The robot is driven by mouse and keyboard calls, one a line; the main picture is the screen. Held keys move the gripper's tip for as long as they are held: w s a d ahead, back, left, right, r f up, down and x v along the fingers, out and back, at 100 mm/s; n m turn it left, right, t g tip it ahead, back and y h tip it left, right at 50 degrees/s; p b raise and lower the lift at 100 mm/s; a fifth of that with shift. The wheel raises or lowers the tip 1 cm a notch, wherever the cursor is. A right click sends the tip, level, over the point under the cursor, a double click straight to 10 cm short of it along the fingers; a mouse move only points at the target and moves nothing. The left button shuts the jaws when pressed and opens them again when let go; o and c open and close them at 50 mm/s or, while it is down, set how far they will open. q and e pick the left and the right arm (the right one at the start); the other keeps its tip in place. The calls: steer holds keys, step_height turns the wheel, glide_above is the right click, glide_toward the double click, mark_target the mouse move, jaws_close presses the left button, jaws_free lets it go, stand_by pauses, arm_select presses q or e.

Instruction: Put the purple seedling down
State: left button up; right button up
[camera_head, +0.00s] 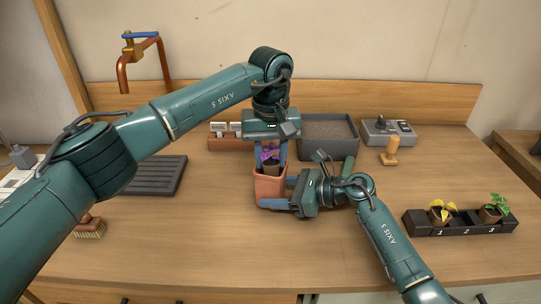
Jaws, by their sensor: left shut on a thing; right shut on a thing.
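The purple seedling (268,154) has purple leaves and a small brown root plug (272,169). My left gripper (272,160) points down and is shut on it, one blue finger on each side. The seedling is at the mouth of a terracotta pot (269,190); whether the plug touches the pot inside is hidden. My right gripper (281,192) comes from the right and is shut on the pot. A black holder (428,230) with numbered places stands at the right. A yellow seedling (441,213) is at 1 and a green seedling (494,210) near 3.
Behind the grippers are a grey soil tray (345,148), a wooden box with white labels (224,144) and a grey device (372,136). A wooden tool (390,152) stands before the device. A ribbed black mat (160,178) and brush (90,229) lie left. The front middle is clear.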

mark_target(271, 161)
arm_select(q)
steer(key=shift+f, duration=0.2)
steer(key=shift+s+a+f, duration=0.1)
steer(key=shift+s+f, duration=0.05)
steer(key=shift+f, duration=0.55)
steer(key=o, duration=0.9)
steer(key=shift+r, duration=0.1)
steer(key=shift+o, duration=0.5)
step_height(271, 161, up, 13)
steer(key=shift+r, duration=0.2)
steer(key=shift+o, duration=0.4)
